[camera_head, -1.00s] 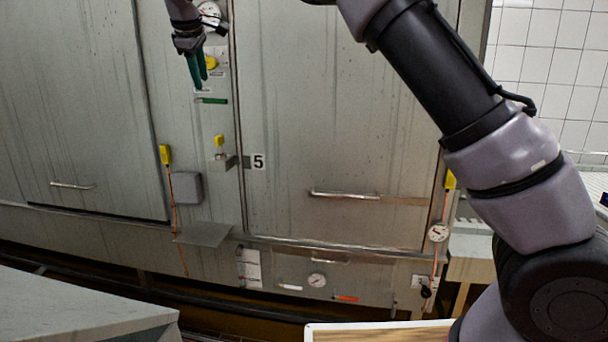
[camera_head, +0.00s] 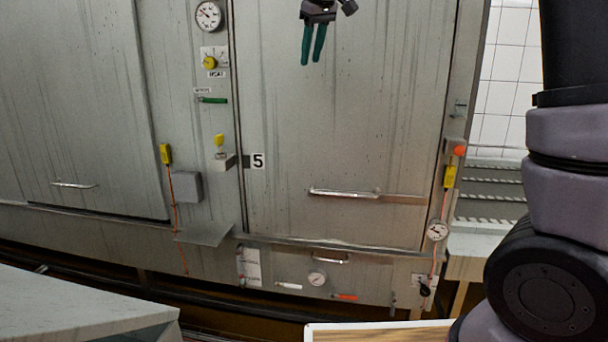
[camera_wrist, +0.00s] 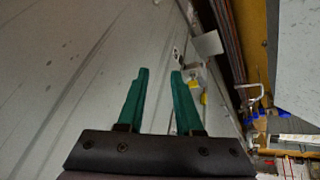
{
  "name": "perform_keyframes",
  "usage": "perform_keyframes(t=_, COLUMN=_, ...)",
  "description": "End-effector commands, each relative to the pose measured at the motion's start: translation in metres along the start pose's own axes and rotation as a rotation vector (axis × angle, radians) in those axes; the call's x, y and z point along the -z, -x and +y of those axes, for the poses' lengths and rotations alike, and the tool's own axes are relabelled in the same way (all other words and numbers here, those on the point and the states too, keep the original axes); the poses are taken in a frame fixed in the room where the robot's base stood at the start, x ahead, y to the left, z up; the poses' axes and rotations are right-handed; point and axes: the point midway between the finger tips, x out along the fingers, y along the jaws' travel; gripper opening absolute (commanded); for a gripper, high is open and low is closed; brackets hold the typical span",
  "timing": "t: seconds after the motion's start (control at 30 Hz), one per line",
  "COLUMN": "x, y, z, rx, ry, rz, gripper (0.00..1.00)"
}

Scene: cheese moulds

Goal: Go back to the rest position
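My gripper (camera_head: 312,58) hangs at the top of the head view, in front of the upper part of the large steel door (camera_head: 345,130). Its two green fingers point down and stand a little apart with nothing between them. In the wrist view my gripper (camera_wrist: 160,80) also shows a clear gap between the fingers and holds nothing. The steel surface (camera_wrist: 60,70) fills the left of that view. A knob panel with a yellow knob (camera_head: 210,62) is left of my gripper and uncovered.
A round gauge (camera_head: 209,15) is above the yellow knob. A door handle (camera_head: 344,194) and a lower rail (camera_head: 330,244) stick out from the steel front. A pale worktop (camera_head: 80,310) is at lower left. A white-rimmed wooden surface (camera_head: 380,326) is at the bottom.

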Motion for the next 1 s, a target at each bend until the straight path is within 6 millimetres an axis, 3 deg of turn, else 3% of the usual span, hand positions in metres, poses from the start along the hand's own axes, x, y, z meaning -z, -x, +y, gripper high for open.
perform_keyframes(t=0.03, x=-0.032, y=0.016, z=0.018, rx=0.009, ry=-0.092, rz=0.008, gripper=0.34)
perform_keyframes(t=0.2, x=-0.128, y=0.051, z=0.042, rx=0.033, ry=-0.375, rz=0.036, gripper=0.34)
perform_keyframes(t=0.37, x=-0.218, y=0.071, z=0.037, rx=0.035, ry=-0.636, rz=0.069, gripper=0.34)
perform_keyframes(t=0.53, x=-0.299, y=0.074, z=0.014, rx=0.019, ry=-0.882, rz=0.106, gripper=0.34)
perform_keyframes(t=0.7, x=-0.347, y=0.066, z=-0.006, rx=0.0, ry=-1.038, rz=0.131, gripper=0.34)
perform_keyframes(t=0.83, x=-0.36, y=0.062, z=-0.012, rx=-0.006, ry=-1.086, rz=0.139, gripper=0.34)
perform_keyframes(t=1.0, x=-0.362, y=0.062, z=-0.013, rx=-0.006, ry=-1.092, rz=0.139, gripper=0.34)
